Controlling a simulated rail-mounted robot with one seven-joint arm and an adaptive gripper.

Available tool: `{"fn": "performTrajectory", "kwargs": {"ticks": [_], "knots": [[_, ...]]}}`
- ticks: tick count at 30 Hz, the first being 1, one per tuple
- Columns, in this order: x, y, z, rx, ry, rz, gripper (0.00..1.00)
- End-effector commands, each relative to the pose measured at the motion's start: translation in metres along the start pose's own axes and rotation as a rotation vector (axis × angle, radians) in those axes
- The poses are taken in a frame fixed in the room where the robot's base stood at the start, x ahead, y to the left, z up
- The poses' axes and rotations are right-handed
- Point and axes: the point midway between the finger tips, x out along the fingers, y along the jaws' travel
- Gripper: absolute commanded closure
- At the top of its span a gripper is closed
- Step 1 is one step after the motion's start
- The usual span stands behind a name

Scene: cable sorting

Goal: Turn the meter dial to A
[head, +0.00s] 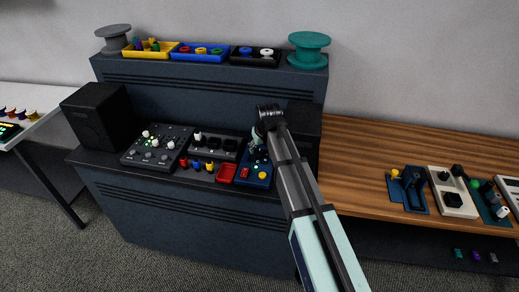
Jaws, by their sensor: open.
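My gripper (258,153) is at the end of my arm, open, pointing down over a blue panel (257,183) on the right part of the dark console's shelf. The panel carries a yellow knob (262,175) and a red part (244,172) near its front edge. My gripper covers the panel's back part, so any dial there is hidden. I cannot tell whether the fingers touch anything. No dial lettering or A mark is readable, and I cannot tell for sure which device is the meter.
A black speaker (98,116) stands at the left. Spools and coloured trays line the upper ledge. More devices sit on the wooden table (370,150).

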Motion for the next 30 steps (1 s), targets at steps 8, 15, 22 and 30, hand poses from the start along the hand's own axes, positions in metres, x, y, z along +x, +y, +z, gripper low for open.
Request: {"fn": "performTrajectory", "kwargs": {"ticks": [8, 15, 22, 30], "knots": [[0.030, 0.000, -0.001, 0.000, -0.001, 0.000, 0.39], [0.037, 0.000, 0.000, 0.000, 0.000, 0.000, 0.39], [0.037, 0.000, 0.000, 0.000, 0.000, 0.000, 0.57], [0.037, 0.000, 0.000, 0.000, 0.000, 0.000, 0.99]]}}
